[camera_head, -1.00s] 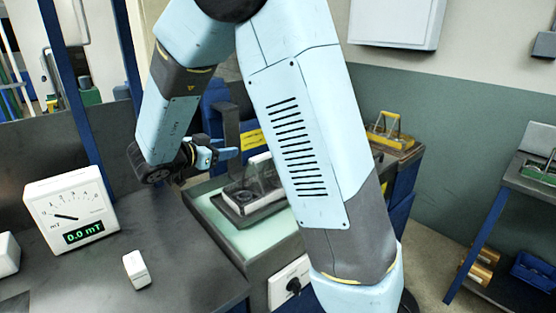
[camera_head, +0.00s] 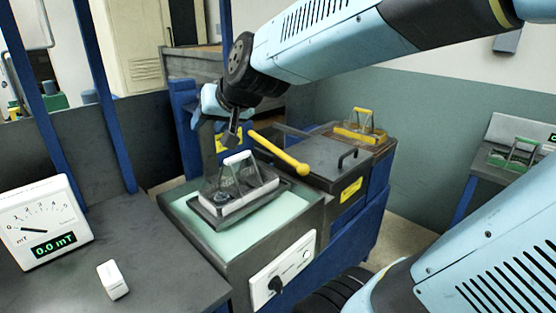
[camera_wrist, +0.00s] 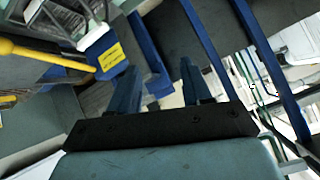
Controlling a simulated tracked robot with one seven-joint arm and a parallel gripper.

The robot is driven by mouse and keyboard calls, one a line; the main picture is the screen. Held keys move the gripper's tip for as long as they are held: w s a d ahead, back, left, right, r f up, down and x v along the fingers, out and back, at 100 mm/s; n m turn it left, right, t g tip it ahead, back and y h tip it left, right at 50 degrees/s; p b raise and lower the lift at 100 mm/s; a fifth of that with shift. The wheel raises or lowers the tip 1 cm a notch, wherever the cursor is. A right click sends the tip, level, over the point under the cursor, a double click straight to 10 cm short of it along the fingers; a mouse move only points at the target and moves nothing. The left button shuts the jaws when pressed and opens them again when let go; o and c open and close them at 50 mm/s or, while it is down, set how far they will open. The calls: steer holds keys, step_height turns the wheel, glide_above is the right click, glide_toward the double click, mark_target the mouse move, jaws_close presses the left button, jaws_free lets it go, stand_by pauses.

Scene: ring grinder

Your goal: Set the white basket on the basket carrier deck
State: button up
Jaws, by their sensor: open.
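The white basket (camera_head: 238,186), with a raised white handle, sits in a dark shallow tray (camera_head: 207,218) on a pale green machine top in the head view. Dark round parts appear to lie inside it. My gripper (camera_head: 230,138) is just above and behind the basket, apart from its handle. In the wrist view its two blue fingers (camera_wrist: 160,82) are spread with nothing between them. I cannot tell for certain which surface is the basket carrier deck.
A yellow lever (camera_head: 278,153) sticks out close to the right of my gripper. A dark-lidded box (camera_head: 335,155) stands behind it, with a yellow-handled basket (camera_head: 361,128) beyond. A green basket (camera_head: 513,154) sits on the right bench. A meter (camera_head: 43,225) and white block (camera_head: 112,280) stand left.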

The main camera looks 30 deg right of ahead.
steer(key=s+d+f+g+h, duration=0.1)
steer(key=s+d+f+g, duration=0.1)
steer(key=s+d, duration=0.2)
steer(key=s+d+f+g+h, duration=0.2)
steer(key=s+d, duration=0.2)
steer(key=s, duration=0.6)
steer(key=shift+s+d+f+n, duration=0.2)
steer(key=shift+s+d+n, duration=0.05)
steer(key=shift+s+n, duration=0.15)
